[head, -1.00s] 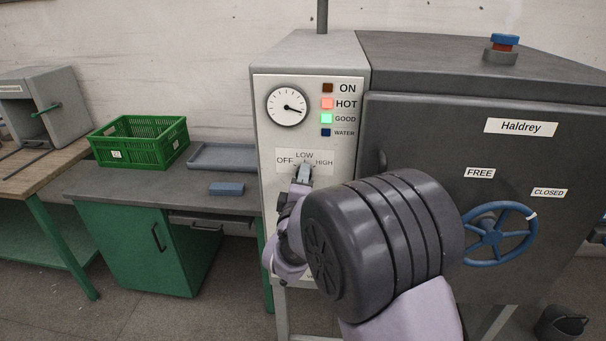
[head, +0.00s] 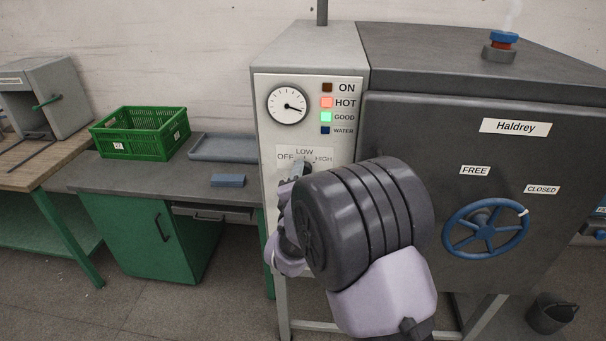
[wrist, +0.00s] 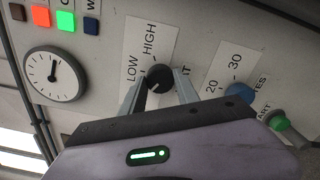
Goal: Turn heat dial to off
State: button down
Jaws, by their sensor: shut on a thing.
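The heat dial is a dark round knob (wrist: 159,77) on the light panel, beside the LOW and HIGH lettering in the wrist view. My gripper (wrist: 162,84) has its two fingers on either side of the knob and is shut on it. In the head view my gripper (head: 298,172) is at the label plate (head: 304,154) reading OFF, LOW and HIGH, and it mostly hides the dial. I cannot tell which mark the dial points to. The HOT lamp (head: 327,103) glows red and the GOOD lamp (head: 326,117) glows green.
A gauge (head: 287,105) is above the dial. A blue knob (wrist: 241,93) and a green button (wrist: 279,122) are close to my gripper. The dark door with a blue handwheel (head: 486,229) stands right of my arm. A green crate (head: 140,146) is on the left bench.

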dwell(0.4)
jog(key=c, duration=0.9)
grip_release()
jog(key=shift+s, duration=0.15)
jog(key=s, duration=1.7)
jog(key=shift+a, duration=0.25)
